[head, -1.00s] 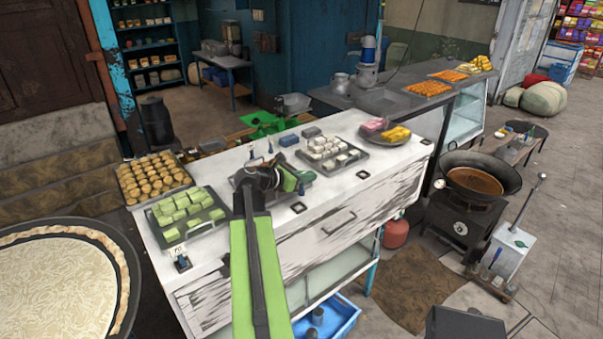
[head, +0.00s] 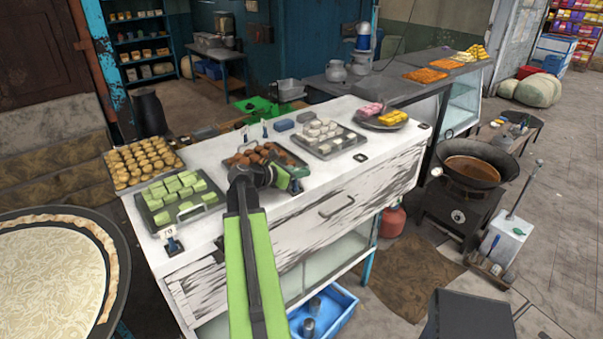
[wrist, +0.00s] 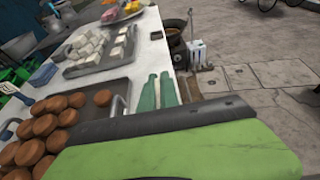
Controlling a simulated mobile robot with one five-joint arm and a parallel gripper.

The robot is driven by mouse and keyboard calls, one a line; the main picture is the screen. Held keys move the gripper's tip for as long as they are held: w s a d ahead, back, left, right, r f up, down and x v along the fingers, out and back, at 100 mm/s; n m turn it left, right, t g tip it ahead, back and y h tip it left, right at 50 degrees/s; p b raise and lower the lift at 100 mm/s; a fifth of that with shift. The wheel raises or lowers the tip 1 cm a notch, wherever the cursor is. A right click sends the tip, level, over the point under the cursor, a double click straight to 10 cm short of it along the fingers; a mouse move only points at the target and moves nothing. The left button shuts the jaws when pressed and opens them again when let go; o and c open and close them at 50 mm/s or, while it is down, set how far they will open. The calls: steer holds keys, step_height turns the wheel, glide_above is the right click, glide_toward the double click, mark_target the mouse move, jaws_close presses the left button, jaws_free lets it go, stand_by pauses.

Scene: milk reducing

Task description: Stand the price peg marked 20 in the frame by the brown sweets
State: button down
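The brown sweets (head: 262,152) lie in a dark tray on the white counter; they also show at the left in the wrist view (wrist: 45,125). My gripper (head: 293,180) is over the counter, at the front right of that tray. Its two green fingers (wrist: 158,92) look close together in the wrist view; no peg shows between them, but I cannot tell whether they meet. A price peg (head: 171,241) with a white tag stands at the counter's front left, its number unclear. Two small pegs (head: 265,129) stand behind the brown sweets, their marks unreadable. The frame by the brown sweets is not visible, perhaps behind my arm.
A tray of green sweets (head: 160,216) stands to the left and a tray of white sweets (head: 350,139) to the right. Small dark frames (head: 360,157) sit along the counter's front edge. A wide pan (head: 118,285) is at front left.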

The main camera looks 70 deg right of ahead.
steer(key=shift+f, duration=0.15)
stand_by(0.4)
steer(key=c, duration=1.5)
jaws_free()
steer(key=shift+c, duration=0.2)
steer(key=p+v, duration=0.5)
steer(key=v, duration=1.2)
steer(key=shift+a+p, duration=0.2)
steer(key=shift+p, duration=0.1)
